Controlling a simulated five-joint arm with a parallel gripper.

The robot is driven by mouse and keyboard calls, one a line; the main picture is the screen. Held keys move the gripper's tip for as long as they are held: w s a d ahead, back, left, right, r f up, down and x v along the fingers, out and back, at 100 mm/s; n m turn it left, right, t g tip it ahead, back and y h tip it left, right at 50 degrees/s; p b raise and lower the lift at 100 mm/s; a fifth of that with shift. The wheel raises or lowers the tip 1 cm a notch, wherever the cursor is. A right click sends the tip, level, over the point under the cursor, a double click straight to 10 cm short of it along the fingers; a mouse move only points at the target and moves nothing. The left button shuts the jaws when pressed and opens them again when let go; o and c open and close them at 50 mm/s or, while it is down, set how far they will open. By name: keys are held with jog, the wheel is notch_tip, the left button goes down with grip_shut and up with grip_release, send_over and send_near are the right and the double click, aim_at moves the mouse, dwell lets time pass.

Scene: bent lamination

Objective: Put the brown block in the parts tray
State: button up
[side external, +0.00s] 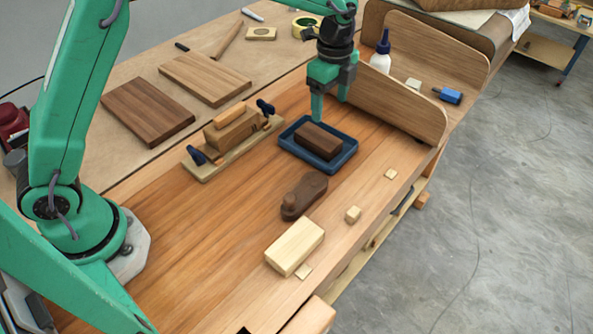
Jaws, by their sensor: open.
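The brown block (319,140) is a dark wooden block lying in the blue parts tray (291,149). It lies flat and inside the tray's rim, roughly along its length. My gripper (330,112) is above the far side of the tray, pointing down. Its green fingers are open and look empty. The fingertips are beyond the block in this view; I cannot tell their exact height above the tray.
A clamping jig (233,135) with blue handles stands left of the tray. A dark brown shaped piece (304,195) and a pale block (294,247) lie nearer. A curved wooden panel (395,97) stands behind right.

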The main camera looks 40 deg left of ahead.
jog(key=s+a+r+n+t, duration=0.3)
jog(key=s+a+r+n, duration=0.55)
jog(key=s+r, duration=0.35)
jog(key=s+a+n+t, duration=0.1)
jog(key=s+a+n, duration=0.2)
jog(key=s, duration=0.5)
jog(key=s+a+n+t, duration=0.1)
jog(key=s+a+n, duration=0.2)
jog(key=s+n, duration=0.3)
jog(key=shift+s+a+t, duration=0.3)
jog(key=shift+s+a, duration=0.1)
jog(key=shift+s, duration=0.75)
